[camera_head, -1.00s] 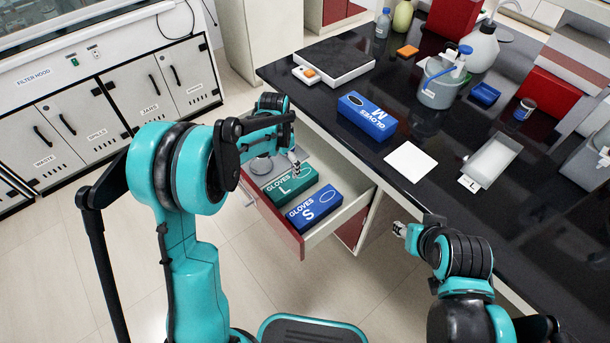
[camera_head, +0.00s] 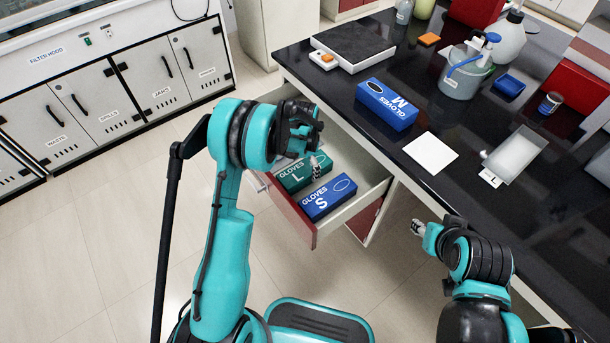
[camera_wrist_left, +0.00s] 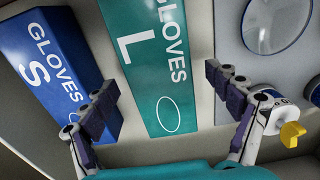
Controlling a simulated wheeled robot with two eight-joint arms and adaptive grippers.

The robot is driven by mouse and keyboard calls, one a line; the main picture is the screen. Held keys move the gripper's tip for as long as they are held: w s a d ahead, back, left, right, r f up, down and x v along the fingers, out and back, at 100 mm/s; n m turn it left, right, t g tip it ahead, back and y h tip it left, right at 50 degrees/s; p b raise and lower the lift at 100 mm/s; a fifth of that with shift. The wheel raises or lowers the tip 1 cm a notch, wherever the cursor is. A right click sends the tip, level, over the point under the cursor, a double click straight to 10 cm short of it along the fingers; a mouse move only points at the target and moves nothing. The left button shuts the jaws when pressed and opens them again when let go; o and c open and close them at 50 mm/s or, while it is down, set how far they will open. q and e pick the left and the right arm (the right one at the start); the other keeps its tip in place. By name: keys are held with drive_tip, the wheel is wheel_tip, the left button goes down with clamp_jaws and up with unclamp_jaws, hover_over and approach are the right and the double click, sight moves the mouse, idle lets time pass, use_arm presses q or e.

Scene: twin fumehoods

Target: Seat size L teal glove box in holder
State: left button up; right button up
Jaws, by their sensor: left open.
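The teal size L glove box (camera_head: 290,181) lies in an open drawer, partly hidden by my left arm. In the left wrist view it (camera_wrist_left: 150,62) runs between my fingers, with its L, GLOVES print and oval opening showing. My left gripper (camera_head: 315,165) is over the drawer, open and empty; its spread fingers (camera_wrist_left: 165,92) lie either side of the box in the picture. Contact cannot be told. A clear holder (camera_head: 517,152) with an L label stands on the black bench, apparently empty. My right gripper (camera_head: 417,228) is by the bench's front edge, too small to judge.
A blue S glove box (camera_head: 325,203) lies beside the teal one, and a round dish (camera_wrist_left: 275,22) on its other side. The drawer's red front (camera_head: 288,212) juts out. On the bench are a blue M box (camera_head: 387,110), a white sheet (camera_head: 431,153) and a beaker (camera_head: 466,75).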

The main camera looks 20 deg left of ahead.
use_arm(q)
drive_tip(key=c, duration=1.5)
